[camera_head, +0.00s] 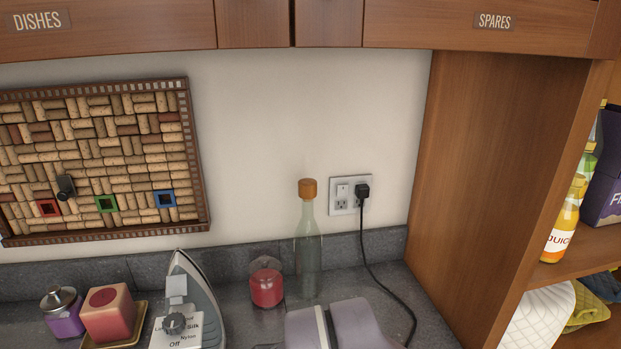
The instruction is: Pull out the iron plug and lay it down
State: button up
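The black plug (362,191) sits in the right side of a white wall outlet plate (340,196). Its black cord (380,284) hangs down the wall, then curves over the counter to the bottom edge. The iron (203,296), grey and white, stands upright on the counter at the lower middle-left, with its dial in front marked "Off". The join between cord and iron is not visible. My gripper is not in view.
A corked glass bottle (308,250) stands left of the outlet, beside a red jar (266,285). A grey-purple shape with a pale stripe (350,325), unclear what, fills the bottom middle. A wooden cabinet side (490,170) rises to the right. Dark counter (385,275) shows around the cord.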

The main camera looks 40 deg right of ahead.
aim_at(362, 190)
jog(key=z, duration=1.35)
